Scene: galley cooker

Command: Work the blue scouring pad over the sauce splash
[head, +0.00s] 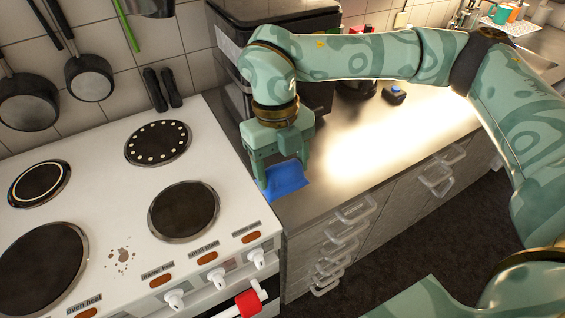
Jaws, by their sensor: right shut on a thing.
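The blue scouring pad (286,180) is at the left end of the steel counter, close to the cooker's right edge. My right gripper (284,171) points down and is shut on the pad. I cannot tell whether the pad touches the counter. The sauce splash (122,256) is a cluster of brown spots on the white cooker top (112,215), between the front-left and front-right hotplates. It lies to the left of the pad and apart from it. My left gripper is not in view.
Dark hotplates (184,211) stand on the cooker top around the splash. Knobs (215,277) and a red cloth (248,303) are on the cooker front. A dark appliance (270,50) stands behind my right gripper. Pans (88,77) hang on the tiled wall.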

